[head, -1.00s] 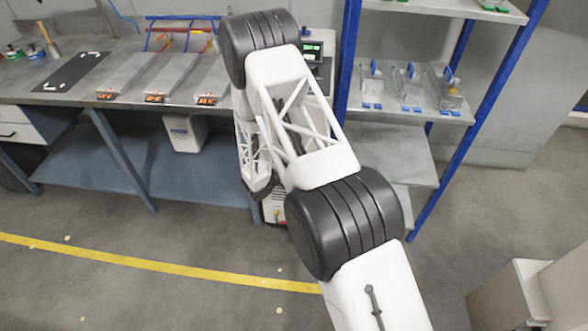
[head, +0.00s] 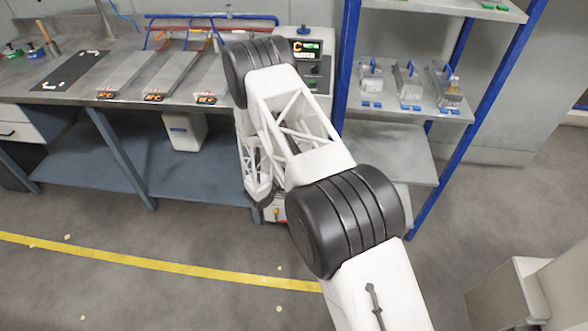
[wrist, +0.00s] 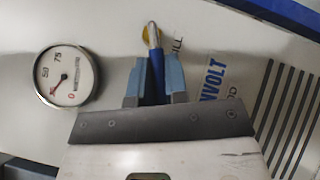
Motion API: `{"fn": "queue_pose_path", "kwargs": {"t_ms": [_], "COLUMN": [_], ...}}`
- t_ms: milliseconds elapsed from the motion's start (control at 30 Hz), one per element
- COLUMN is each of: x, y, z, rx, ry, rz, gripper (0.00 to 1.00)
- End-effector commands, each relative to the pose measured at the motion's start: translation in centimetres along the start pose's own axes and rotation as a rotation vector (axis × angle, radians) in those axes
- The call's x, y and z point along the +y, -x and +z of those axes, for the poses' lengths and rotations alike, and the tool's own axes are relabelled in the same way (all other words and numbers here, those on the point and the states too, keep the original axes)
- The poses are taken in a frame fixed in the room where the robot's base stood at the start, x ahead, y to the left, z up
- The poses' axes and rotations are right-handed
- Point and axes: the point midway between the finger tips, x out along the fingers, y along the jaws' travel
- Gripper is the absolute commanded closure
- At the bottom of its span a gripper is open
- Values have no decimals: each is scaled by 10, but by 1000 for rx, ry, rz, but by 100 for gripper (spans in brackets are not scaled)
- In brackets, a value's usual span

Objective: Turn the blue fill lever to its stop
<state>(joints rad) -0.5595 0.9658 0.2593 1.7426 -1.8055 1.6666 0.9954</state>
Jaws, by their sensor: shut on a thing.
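In the wrist view the blue fill lever (wrist: 155,72) stands out from a pale panel beside the partly hidden "FILL" lettering. Its upper end is a bare metal rod in front of a yellow round part (wrist: 148,36). My gripper (wrist: 155,84) has its two blue fingers closed on either side of the lever's blue part. The lever's lower end is hidden by my gripper. In the head view the gripper and lever are hidden behind my arm.
A round gauge (wrist: 67,77) with a red needle sits left of the lever. Dark vent slots (wrist: 285,115) lie to its right. The head view shows a workbench (head: 60,97), a unit with a lit display (head: 307,48) and a blue-framed shelf (head: 415,108) on the right.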

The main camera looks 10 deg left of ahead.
Motion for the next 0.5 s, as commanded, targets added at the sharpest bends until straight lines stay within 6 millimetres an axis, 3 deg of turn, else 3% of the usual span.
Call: {"fn": "queue_pose_path", "kwargs": {"t_ms": [500], "x": [-21], "y": [-6], "z": [0], "rx": [-81], "ry": [291], "rz": [292], "gripper": [100]}}
